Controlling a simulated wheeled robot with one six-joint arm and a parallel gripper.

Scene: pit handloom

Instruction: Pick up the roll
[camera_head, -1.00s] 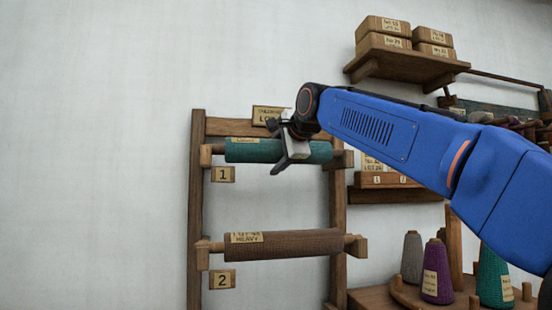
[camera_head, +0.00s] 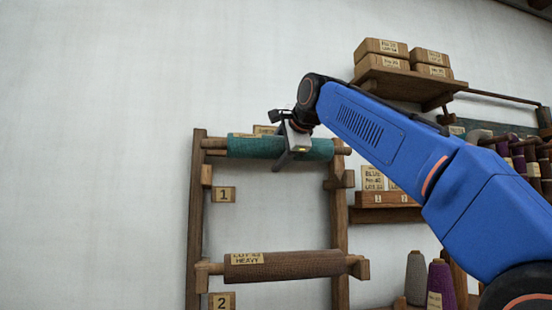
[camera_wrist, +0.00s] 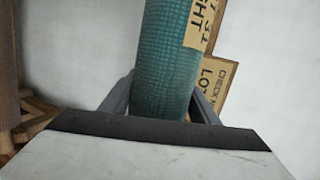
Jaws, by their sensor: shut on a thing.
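The teal cloth roll (camera_head: 250,147) with wooden ends lies level across the upper part of the wooden rack (camera_head: 197,240), above the upper brackets beside the number 1 tag (camera_head: 223,195). My gripper (camera_head: 287,155) is shut on this roll, right of its middle. In the wrist view the teal roll (camera_wrist: 165,60) passes between the two grey fingers of my gripper (camera_wrist: 160,108). A paper label on it is partly cut off by the frame. A brown roll (camera_head: 290,266) marked heavy rests on the lower brackets by the number 2 tag (camera_head: 221,301).
A wall shelf (camera_head: 400,88) with several boxes is at upper right. A small shelf (camera_head: 385,214) with tagged boxes stands right of the rack. A purple cone (camera_head: 440,285) and a grey cone (camera_head: 416,278) stand at lower right. The left wall is bare.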

